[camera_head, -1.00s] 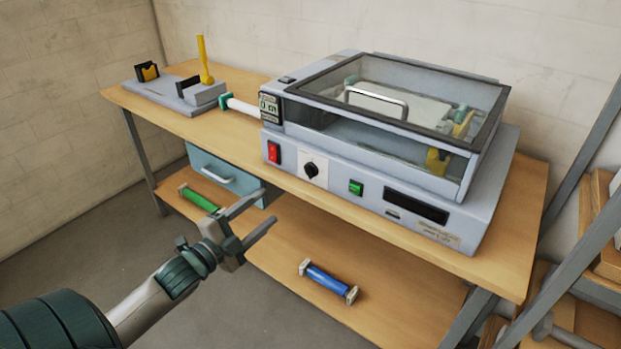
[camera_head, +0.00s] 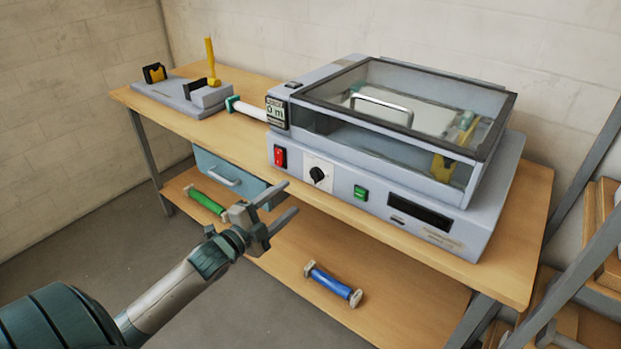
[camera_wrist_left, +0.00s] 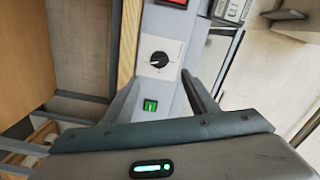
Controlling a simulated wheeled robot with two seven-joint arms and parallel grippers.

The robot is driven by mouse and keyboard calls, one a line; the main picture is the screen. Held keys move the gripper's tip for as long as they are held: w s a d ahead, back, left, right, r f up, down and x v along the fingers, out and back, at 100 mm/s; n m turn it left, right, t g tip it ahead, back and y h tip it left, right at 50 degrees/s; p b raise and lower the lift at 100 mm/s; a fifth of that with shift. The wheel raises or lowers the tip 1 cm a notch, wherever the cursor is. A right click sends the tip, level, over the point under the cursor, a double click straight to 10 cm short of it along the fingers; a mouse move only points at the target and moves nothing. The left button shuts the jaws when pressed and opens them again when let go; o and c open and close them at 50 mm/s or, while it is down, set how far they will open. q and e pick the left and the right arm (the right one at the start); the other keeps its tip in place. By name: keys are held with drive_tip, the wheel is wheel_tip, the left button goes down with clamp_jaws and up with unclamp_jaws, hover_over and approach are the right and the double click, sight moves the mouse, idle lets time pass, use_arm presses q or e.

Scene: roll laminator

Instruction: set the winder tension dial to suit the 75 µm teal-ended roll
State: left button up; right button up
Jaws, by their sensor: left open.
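The tension dial (camera_head: 318,175) is a black knob on a white plate on the front of the grey laminator (camera_head: 470,240). It also shows in the left wrist view (camera_wrist_left: 159,59), between my fingers in the picture. Its scale marks are too small to read. A white roll with a teal end (camera_head: 233,103) lies between the left stand and the laminator. My left gripper (camera_head: 288,200) is open and empty, in front of and below the dial, apart from it. In the left wrist view my left gripper (camera_wrist_left: 158,90) frames the dial and green switch. My right gripper is not in view.
A red switch (camera_head: 280,156) and a green switch (camera_head: 361,193) flank the dial. A blue drawer (camera_head: 225,178) hangs under the table. A green roll (camera_head: 207,203) and a blue roll (camera_head: 333,284) lie on the lower shelf. A rack (camera_head: 590,230) stands at right.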

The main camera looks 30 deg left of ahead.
use_arm(q)
approach(313, 178)
drive_tip(key=w, duration=0.3)
drive_tip(key=w+p, duration=0.1)
drive_tip(key=w, duration=0.1)
drive_tip(key=w+p, duration=0.1)
drive_tip(key=w, duration=0.1)
drive_tip(key=shift+w+d+r, duration=0.1)
drive_tip(key=shift+w+d, duration=0.15)
drive_tip(key=shift+d, duration=0.15)
drive_tip(key=shift+w, duration=0.65)
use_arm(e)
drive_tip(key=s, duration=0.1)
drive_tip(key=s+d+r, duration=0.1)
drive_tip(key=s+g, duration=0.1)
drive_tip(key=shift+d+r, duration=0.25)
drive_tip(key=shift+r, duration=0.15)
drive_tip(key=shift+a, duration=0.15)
use_arm(q)
drive_tip(key=c, duration=1.1)
